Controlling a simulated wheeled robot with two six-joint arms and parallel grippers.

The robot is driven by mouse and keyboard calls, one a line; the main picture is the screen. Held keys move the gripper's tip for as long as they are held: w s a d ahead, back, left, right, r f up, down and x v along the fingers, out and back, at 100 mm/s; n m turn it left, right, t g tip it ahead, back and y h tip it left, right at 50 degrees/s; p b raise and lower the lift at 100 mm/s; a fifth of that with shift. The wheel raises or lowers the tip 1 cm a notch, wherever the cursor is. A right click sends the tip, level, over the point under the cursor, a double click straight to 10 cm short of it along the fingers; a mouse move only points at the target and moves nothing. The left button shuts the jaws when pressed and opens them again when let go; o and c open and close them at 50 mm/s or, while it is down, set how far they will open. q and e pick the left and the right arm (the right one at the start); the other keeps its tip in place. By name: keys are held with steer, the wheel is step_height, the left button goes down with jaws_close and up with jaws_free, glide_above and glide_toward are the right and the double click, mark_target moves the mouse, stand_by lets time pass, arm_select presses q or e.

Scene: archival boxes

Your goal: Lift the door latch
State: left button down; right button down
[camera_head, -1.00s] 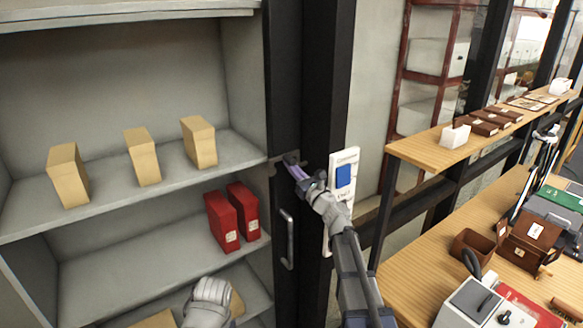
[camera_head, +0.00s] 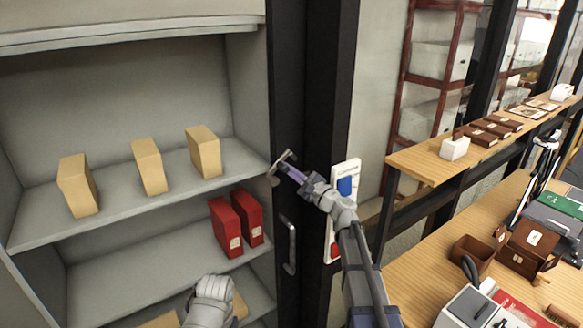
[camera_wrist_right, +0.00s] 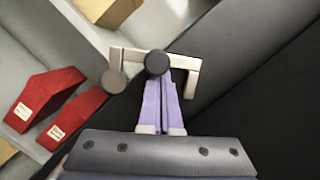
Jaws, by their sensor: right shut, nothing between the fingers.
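The door latch (camera_head: 281,166) is a light metal bar on the dark door post, beside the shelf unit. In the head view it slants up to the right. In the right wrist view the latch (camera_wrist_right: 186,62) is a bent bar with a dark round knob and a grey disc at its left end. My right gripper (camera_head: 287,168) has its purple fingers shut and empty, with the tips at the latch. In the right wrist view the right gripper (camera_wrist_right: 163,84) has its tips just below the knob; contact is unclear. A grey part of my left arm shows at the bottom; its fingers are hidden.
A vertical door handle (camera_head: 289,246) is below the latch. A white panel with a blue patch (camera_head: 346,186) is right of the post, close to my right arm. Tan boxes (camera_head: 150,167) and red boxes (camera_head: 226,227) stand on the shelves. A wooden counter (camera_head: 440,178) is at right.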

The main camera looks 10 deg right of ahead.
mark_target(285, 171)
steer(key=n+p, duration=0.1)
steer(key=a+r+n+g, duration=0.1)
steer(key=n, duration=0.1)
steer(key=shift+s+a+r+p, duration=0.1)
steer(key=shift+s+a+p, duration=0.1)
steer(key=shift+p, duration=0.15)
steer(key=n, duration=0.1)
steer(key=n+p, duration=0.1)
steer(key=a+n, duration=0.1)
steer(key=shift+s+r, duration=0.15)
steer(key=shift+s, duration=0.1)
steer(key=shift+s+a+n+g+p, duration=0.15)
steer(key=shift+a+n+g+p, duration=0.35)
steer(key=shift+n, duration=0.4)
steer(key=shift+s+a, duration=0.1)
steer(key=shift+a, duration=0.15)
